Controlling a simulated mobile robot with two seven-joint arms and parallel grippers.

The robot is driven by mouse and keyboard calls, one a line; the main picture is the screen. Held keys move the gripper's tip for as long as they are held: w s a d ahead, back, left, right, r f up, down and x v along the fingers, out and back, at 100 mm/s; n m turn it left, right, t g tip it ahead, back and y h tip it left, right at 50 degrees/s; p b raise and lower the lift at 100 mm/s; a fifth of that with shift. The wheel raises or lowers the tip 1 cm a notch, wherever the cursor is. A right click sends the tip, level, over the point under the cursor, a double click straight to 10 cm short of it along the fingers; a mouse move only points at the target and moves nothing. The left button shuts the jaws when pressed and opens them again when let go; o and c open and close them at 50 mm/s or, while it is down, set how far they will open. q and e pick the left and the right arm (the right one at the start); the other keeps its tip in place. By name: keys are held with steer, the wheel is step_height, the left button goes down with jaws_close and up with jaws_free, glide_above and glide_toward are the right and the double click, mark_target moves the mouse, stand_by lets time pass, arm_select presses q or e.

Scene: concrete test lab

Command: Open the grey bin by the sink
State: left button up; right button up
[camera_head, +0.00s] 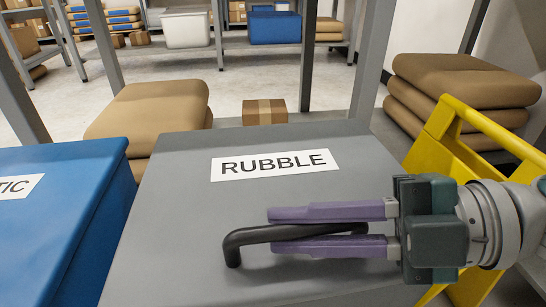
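The grey bin (180,205) fills the middle foreground, its flat lid down and a white label reading RUBBLE (275,165) on top. A black bar handle (250,237) stands near the lid's front edge. My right gripper (270,231) reaches in from the right with its two purple fingers lying along the handle, one on each side. The handle fills the narrow gap between the fingers, so the gripper looks shut on it. The fingers hide part of the handle. My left gripper is not in view, and no sink shows.
A blue bin (75,210) stands close on the left, its label partly cut off. A yellow object (440,155) stands right behind my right wrist. Brown sacks (150,110), a cardboard box (264,112) and grey shelf posts (308,55) lie beyond the bin.

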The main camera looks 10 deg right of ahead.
jaws_close()
stand_by(0.8)
